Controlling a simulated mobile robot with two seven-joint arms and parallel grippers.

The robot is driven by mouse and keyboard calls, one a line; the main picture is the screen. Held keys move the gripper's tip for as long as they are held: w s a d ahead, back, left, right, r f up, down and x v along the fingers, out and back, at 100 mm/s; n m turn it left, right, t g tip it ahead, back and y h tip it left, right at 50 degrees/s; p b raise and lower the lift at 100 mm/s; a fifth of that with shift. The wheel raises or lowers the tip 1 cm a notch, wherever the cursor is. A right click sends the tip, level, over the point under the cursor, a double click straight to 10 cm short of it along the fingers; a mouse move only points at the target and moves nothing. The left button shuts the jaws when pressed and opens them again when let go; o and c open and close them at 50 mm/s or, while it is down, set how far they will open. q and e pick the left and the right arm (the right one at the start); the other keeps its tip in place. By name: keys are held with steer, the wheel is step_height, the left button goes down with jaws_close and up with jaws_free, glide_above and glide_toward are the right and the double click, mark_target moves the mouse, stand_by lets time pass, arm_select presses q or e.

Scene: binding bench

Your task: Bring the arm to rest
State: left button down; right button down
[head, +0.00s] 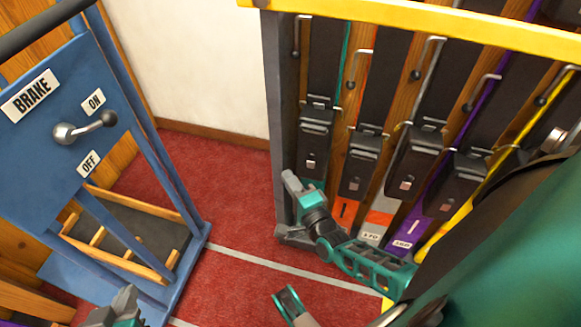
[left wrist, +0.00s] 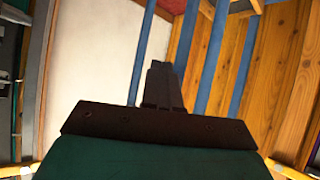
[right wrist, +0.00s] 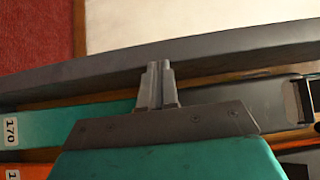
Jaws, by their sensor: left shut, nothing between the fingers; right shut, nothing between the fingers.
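My left gripper (head: 125,298) shows at the bottom left edge of the head view, below the blue frame. In the left wrist view its fingers (left wrist: 160,85) are together, with nothing between them. My right gripper (head: 290,182) is beside the left end of the rack in the head view, its arm coming in from the right. In the right wrist view its fingers (right wrist: 156,84) are together and empty, in front of the rack's grey side panel (right wrist: 230,48). I cannot tell whether they touch it.
A blue stand (head: 45,120) at left carries a brake lever (head: 85,128) between ON and OFF labels. The rack's yellow top rail (head: 420,30) spans the upper right, above several coloured boards with black fittings (head: 355,165). Red carpet (head: 235,205) lies open between stand and rack.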

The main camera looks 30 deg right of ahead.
arm_select(q)
steer(key=shift+a+r+p, duration=0.2)
steer(key=shift+a+p, duration=0.1)
steer(key=shift+p, duration=0.35)
arm_select(e)
steer(key=s, duration=0.7)
steer(key=shift+s+a, duration=0.25)
steer(key=shift+a, duration=0.05)
